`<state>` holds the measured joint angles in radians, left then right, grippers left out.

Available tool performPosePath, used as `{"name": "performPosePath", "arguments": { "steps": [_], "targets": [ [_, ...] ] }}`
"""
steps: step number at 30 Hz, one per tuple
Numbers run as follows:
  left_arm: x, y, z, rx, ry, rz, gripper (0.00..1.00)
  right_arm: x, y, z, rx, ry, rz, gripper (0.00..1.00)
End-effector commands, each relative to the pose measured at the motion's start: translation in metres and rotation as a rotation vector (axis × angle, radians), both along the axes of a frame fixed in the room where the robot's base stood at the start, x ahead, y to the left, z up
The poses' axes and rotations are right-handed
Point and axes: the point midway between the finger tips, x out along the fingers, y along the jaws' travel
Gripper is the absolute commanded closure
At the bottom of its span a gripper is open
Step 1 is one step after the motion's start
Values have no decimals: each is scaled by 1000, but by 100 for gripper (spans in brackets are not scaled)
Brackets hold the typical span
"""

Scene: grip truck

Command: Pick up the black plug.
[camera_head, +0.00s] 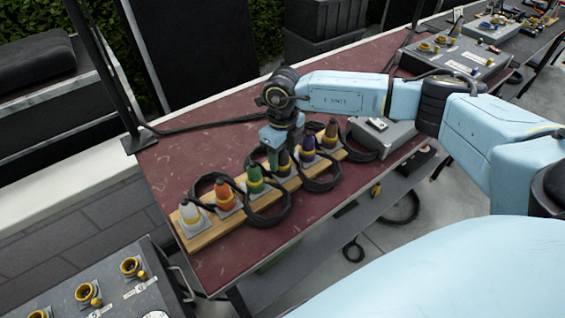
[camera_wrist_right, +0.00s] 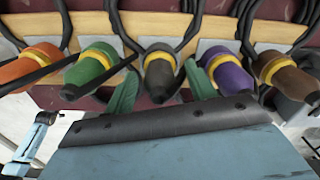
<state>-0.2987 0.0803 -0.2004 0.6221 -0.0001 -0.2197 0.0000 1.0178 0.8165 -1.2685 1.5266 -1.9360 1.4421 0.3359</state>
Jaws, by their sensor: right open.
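The black plug (camera_wrist_right: 158,77) with a yellow ring stands in a wooden rack between the green plug (camera_wrist_right: 92,68) and the purple plug (camera_wrist_right: 230,73). In the head view the black plug (camera_head: 284,165) is partly covered by my right gripper (camera_head: 279,157), which reaches down over the rack. In the right wrist view, the right gripper's two green fingers (camera_wrist_right: 161,92) are open, one on each side of the black plug. I cannot tell whether they touch it. My left gripper does not show.
The wooden rack (camera_head: 208,236) sits on a dark red table (camera_head: 190,150), with an orange plug (camera_head: 225,197), a white plug (camera_head: 190,212) and a brown plug (camera_head: 330,133) too. Black cables loop around the plugs. A grey box (camera_head: 385,136) lies right of the rack.

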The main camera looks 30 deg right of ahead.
Motion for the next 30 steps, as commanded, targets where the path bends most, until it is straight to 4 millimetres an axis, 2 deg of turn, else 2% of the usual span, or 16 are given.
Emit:
{"name": "performPosePath", "arguments": {
  "steps": [5, 16, 24, 26, 30],
  "targets": [
    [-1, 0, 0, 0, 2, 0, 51, 0, 0, 0, 0, 0, 0, 46],
    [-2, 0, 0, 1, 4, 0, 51, 0, 0, 1, 0, 0, 0, 94],
    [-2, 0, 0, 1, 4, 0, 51, 1, 0, 4, 0, -1, 0, 96],
    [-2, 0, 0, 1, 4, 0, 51, 1, 0, 10, 1, -2, -1, 96],
    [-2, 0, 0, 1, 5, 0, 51, 1, 0, 34, 0, -5, 0, 96]
  ]
}}
